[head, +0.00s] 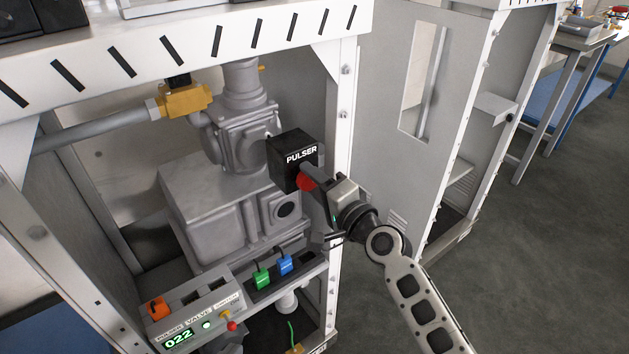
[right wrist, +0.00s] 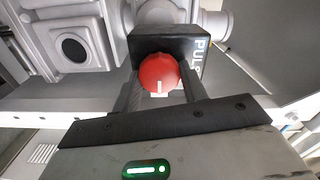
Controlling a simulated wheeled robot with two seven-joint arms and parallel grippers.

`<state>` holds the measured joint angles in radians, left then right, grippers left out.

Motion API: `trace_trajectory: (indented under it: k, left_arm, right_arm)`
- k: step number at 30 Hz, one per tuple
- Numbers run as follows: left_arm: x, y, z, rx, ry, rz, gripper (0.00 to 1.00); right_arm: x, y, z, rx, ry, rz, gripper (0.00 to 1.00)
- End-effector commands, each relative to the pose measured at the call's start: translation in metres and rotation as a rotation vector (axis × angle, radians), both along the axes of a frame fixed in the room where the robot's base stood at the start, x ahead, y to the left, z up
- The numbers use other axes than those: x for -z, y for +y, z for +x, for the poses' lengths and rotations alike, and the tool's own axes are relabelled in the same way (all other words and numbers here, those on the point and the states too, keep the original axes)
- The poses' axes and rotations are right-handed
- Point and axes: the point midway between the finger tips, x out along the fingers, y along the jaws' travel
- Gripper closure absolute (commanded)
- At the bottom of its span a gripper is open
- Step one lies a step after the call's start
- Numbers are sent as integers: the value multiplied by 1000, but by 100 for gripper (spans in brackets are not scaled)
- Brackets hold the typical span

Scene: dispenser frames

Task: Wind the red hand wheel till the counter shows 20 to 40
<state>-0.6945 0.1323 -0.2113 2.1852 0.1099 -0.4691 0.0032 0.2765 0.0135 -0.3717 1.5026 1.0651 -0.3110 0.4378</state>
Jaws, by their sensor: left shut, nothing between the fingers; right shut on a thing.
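The red hand wheel (head: 306,183) sits on the front of the black PULSER box (head: 291,158) inside the dispenser frame. My right gripper (head: 312,177) reaches in from the right and is shut on the wheel. In the right wrist view the red wheel (right wrist: 158,72), with a white mark at its lower edge, sits between the two fingers of my right gripper (right wrist: 159,92). The counter (head: 179,340) on the small control panel at the lower left shows 022 in green digits. My left gripper is not in view.
The grey pump body (head: 217,205) stands left of the pulser. A shelf below holds a green switch (head: 262,279) and a blue switch (head: 285,264). A white frame post (head: 343,120) stands close behind my right arm. Open floor lies to the right.

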Motion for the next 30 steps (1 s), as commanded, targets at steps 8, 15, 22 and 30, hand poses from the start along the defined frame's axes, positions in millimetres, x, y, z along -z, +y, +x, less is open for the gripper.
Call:
trace_trajectory:
  k: [8,15,22,30]
  left_arm:
    - [0,0,0,0,1,2,100]
    - [0,0,0,1,1,1,100]
    - [0,0,0,1,0,1,100]
    - [-3,0,1,1,-3,0,100]
  right_arm:
    - [1,0,0,0,11,14,80]
    - [1,0,0,0,10,12,55]
    - [1,0,0,0,10,12,36]
    - [1,-7,-9,1,10,10,36]
